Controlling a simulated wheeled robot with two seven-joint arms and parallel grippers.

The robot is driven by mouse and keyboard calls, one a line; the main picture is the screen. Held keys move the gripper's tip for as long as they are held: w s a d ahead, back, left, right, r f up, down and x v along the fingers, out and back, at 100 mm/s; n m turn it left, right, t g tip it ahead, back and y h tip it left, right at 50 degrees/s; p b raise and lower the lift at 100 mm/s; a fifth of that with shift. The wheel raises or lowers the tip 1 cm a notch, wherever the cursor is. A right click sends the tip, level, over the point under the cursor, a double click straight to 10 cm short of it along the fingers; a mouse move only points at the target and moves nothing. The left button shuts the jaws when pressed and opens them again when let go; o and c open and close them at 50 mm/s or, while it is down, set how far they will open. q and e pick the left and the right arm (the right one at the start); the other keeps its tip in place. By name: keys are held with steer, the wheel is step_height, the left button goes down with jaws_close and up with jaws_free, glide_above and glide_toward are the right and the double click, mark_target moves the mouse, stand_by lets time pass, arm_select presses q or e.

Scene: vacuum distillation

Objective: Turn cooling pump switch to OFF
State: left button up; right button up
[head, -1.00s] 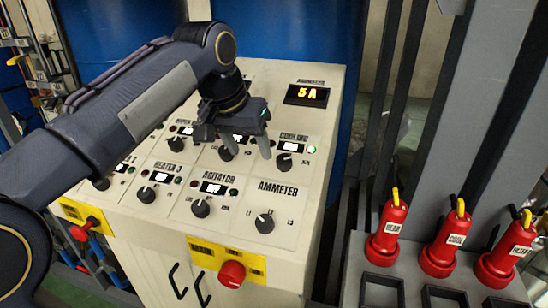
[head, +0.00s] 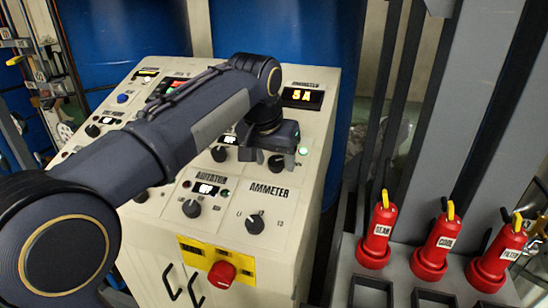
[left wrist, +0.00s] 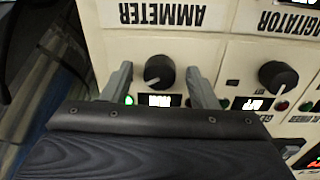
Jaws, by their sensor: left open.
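The cooling pump switch is a black round knob (head: 277,162) on the sloping white panel, partly hidden by my gripper in the head view. In the left wrist view the knob (left wrist: 159,71) stands between my two grey fingers. A small lit display (left wrist: 158,100) and a glowing green lamp (left wrist: 128,100) are beside it; the lamp (head: 303,151) also glows in the head view. My left gripper (head: 268,154) is open, with its fingers on either side of the knob and visible gaps to it. I cannot read the display. My right gripper is out of view.
A neighbouring knob (left wrist: 277,75) is close to one finger. The ammeter knob (head: 255,223) and agitator knob (head: 191,208) lie nearer the front. Red bottles (head: 437,242) stand at the right.

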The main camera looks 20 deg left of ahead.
arm_select(q)
steer(key=c, duration=1)
steer(key=shift+o, duration=0.2)
steer(key=n, duration=0.5)
steer(key=shift+n, duration=0.3)
steer(key=n, duration=0.6)
steer(key=o, duration=1)
steer(key=shift+c, duration=0.2)
